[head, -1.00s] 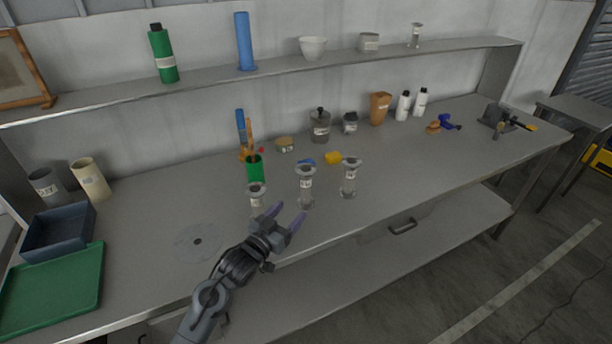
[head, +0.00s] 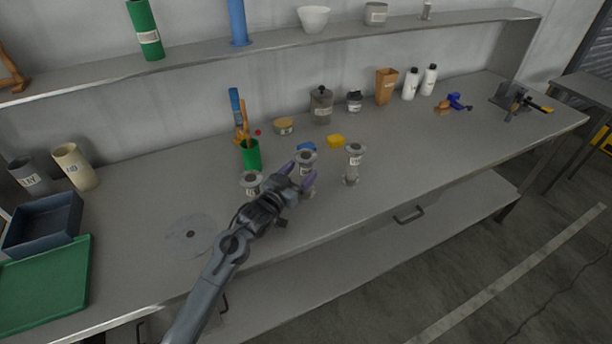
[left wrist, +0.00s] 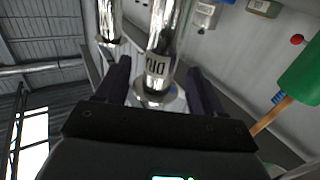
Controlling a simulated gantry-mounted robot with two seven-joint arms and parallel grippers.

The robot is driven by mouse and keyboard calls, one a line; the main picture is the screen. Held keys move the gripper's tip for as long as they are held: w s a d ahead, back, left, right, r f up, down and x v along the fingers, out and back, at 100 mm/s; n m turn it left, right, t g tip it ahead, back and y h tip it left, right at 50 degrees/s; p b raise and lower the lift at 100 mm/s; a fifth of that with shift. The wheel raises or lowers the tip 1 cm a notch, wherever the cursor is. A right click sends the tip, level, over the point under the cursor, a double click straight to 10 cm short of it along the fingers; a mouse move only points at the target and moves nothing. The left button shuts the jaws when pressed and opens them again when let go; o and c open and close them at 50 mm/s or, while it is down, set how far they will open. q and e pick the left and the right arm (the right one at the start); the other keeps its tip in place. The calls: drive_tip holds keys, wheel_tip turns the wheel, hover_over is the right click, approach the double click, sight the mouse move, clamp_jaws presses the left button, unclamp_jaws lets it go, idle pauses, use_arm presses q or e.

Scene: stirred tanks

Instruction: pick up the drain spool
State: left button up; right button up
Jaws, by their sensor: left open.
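Three flanged metal spools stand upright in a row near the bench's front: a left one (head: 251,181), a middle one (head: 306,158) and a right one (head: 354,163). The middle spool, which I take to be the drain spool, also shows in the left wrist view (left wrist: 162,38); its short dark-lettered label is hard to read. My left gripper (head: 299,174) is open at the middle spool and partly hides it. In the left wrist view the open fingers (left wrist: 158,72) lie on either side of its line, with no clear contact. My right gripper is not in view.
A green cup holding tools (head: 251,155) stands behind the left spool. A yellow block (head: 336,141) and a blue item (head: 306,147) lie behind the middle one. A flat grey disc (head: 191,236) lies at left. The bench's right front (head: 440,150) is clear.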

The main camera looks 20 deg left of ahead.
use_arm(q)
drive_tip(key=shift+w+d, duration=0.15)
drive_tip(key=shift+w, duration=0.45)
drive_tip(key=shift+b+x, duration=0.7)
drive_tip(key=shift+x, duration=1.3)
drive_tip(key=shift+c, duration=0.4)
drive_tip(key=shift+r, duration=0.1)
drive_tip(key=c, duration=1.1)
